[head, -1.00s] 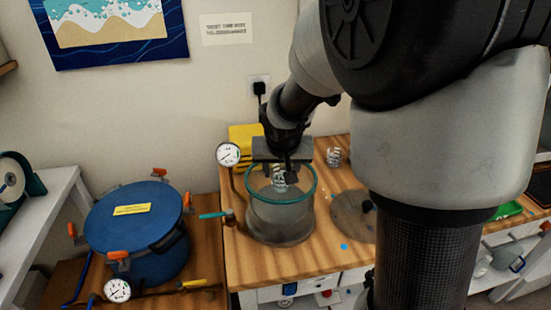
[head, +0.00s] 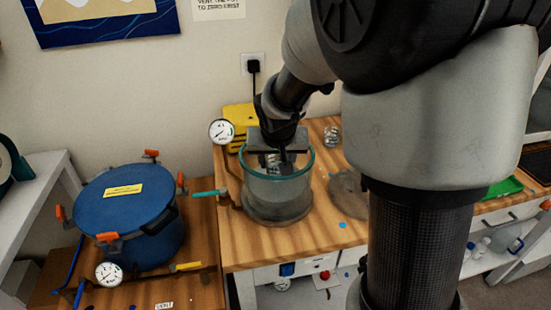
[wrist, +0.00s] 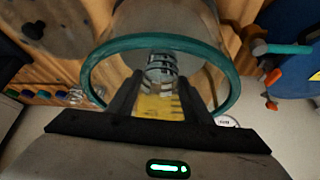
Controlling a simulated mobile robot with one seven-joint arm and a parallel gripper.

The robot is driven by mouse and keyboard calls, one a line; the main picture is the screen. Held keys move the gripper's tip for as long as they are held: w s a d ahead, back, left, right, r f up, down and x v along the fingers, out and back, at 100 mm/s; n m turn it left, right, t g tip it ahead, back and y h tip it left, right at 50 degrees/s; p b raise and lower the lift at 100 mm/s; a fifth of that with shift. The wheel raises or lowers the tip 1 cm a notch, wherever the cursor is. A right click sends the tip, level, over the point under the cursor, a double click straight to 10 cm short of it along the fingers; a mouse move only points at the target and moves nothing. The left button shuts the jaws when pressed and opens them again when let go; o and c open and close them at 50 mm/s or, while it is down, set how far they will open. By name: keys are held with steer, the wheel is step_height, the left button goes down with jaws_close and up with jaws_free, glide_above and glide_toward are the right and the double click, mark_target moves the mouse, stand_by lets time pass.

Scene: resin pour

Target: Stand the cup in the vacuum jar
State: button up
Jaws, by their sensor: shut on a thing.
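The vacuum jar (head: 280,196) is a clear open-topped cylinder with a teal rim, standing on the wooden bench; its rim (wrist: 232,85) also shows in the wrist view. My gripper (head: 274,158) is over the jar, with its fingers reaching down inside the rim. In the wrist view my gripper (wrist: 160,90) is shut on the cup (wrist: 161,66), a clear cup with dark graduation lines. The cup (head: 271,164) shows partly in the head view, within the jar's mouth. I cannot tell whether its base touches the jar floor.
A round disc (head: 348,184) lies on the bench right of the jar. Another clear cup (head: 331,136) stands behind it. A pressure gauge (head: 221,131) and yellow box (head: 240,117) are behind the jar. A blue pot (head: 128,212) with orange clamps stands left.

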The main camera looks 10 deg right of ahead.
steer(key=shift+f+b, duration=0.45)
steer(key=shift+f, duration=0.05)
steer(key=o, duration=1.1)
steer(key=shift+o, duration=0.2)
steer(key=shift+r, duration=0.15)
step_height(320, 180, up, 12)
steer(key=p, duration=0.8)
steer(key=shift+r, duration=0.15)
steer(key=s+r+p, duration=0.1)
steer(key=s+r, duration=0.3)
steer(key=s, duration=0.4)
steer(key=s+r+n+p, duration=0.1)
steer(key=s+r, duration=0.3)
steer(key=s, duration=0.4)
steer(key=s+r+n+y+p, duration=0.1)
steer(key=s+r, duration=0.3)
steer(key=s, duration=0.5)
steer(key=shift+p, duration=0.65)
